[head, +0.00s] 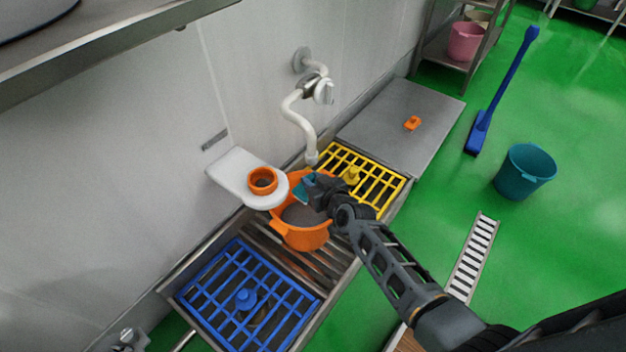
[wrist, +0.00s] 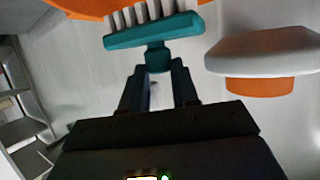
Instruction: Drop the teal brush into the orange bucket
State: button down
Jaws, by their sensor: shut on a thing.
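The teal brush (wrist: 155,33) has white bristles and is in my gripper (wrist: 158,82), whose two fingers are shut on its short stem in the wrist view. In the head view the brush (head: 305,188) shows as a small teal shape above the orange bucket (head: 305,238). My gripper (head: 318,193) is over the back right part of the bucket's opening. The bucket stands upright on the metal slats between the blue and yellow grates, and its inside looks dark grey. An orange edge of it shows at the top of the wrist view (wrist: 85,8).
A white wall shelf (head: 240,172) with a small orange cup (head: 263,181) sits close left of the bucket. A white tap spout (head: 303,125) hangs behind. The blue grate (head: 245,298) and yellow grate (head: 375,180) flank it. A teal bucket (head: 525,172) stands on the green floor.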

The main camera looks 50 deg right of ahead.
jog(key=shift+f+b, duration=0.95)
jog(key=shift+f, duration=0.5)
jog(key=shift+r, duration=0.1)
jog(key=c, duration=0.8)
grip_release()
jog(key=shift+p+v, duration=0.8)
jog(key=shift+v, duration=3.1)
jog(key=shift+a, duration=0.1)
